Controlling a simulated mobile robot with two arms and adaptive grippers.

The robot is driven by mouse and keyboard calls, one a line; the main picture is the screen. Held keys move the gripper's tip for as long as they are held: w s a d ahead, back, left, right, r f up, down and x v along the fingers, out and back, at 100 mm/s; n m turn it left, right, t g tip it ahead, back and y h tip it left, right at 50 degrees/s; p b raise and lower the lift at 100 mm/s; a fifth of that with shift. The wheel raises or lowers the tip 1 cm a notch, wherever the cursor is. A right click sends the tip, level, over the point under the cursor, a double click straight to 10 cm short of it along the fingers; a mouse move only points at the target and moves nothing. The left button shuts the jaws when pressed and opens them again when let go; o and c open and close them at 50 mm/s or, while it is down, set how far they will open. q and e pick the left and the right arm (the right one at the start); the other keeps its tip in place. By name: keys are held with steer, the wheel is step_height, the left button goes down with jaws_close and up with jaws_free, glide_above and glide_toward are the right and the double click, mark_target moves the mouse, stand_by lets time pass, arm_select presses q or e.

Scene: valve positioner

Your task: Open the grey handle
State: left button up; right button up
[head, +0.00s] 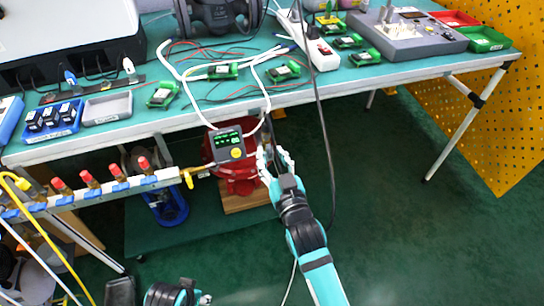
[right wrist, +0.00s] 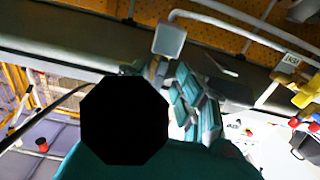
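A dark grey valve positioner (head: 228,143) with a lit green display and a yellow button hangs below the front edge of the bench. It is in front of a red valve body (head: 238,178) on a wooden block. My right gripper (head: 275,157) is just right of the positioner, its pale fingers spread apart with nothing seen between them. In the right wrist view its teal finger links (right wrist: 198,105) show beyond a black octagonal part. I cannot make out a grey handle for certain; the gripper may hide it. My left gripper is not clearly in view.
White hoses (head: 190,87) loop over the bench edge. A black cable (head: 318,110) hangs beside my right arm. Floor to the right is clear.

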steer(key=v, duration=1.2)
